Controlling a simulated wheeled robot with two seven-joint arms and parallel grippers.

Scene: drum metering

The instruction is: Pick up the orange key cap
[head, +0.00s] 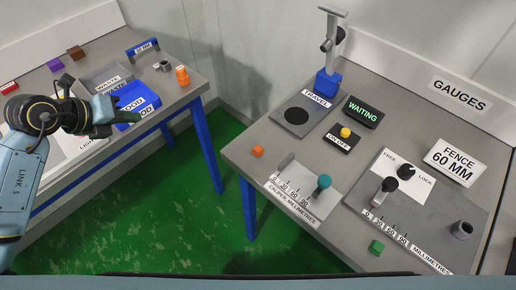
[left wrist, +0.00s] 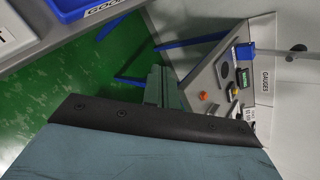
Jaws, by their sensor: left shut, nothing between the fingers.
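An orange cap-like piece (head: 182,75), narrower at the top, stands upright near the right end of the left table. A small orange block (head: 257,151) lies on the left part of the gauges table; an orange spot (left wrist: 203,96) shows on that table in the left wrist view. My left gripper (head: 132,117) is over the left table's front part, in front of the blue GOOD bin, apart from the orange cap-like piece. Its fingers (left wrist: 161,88) are shut and empty. My right gripper is not in view.
A grey ring-like piece (head: 162,66) stands beside the orange cap-like piece. The WASTE tray (head: 103,73) and blue GOOD bin (head: 139,100) are close to my left gripper. A green-floored gap separates the left table from the gauges table (head: 238,148).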

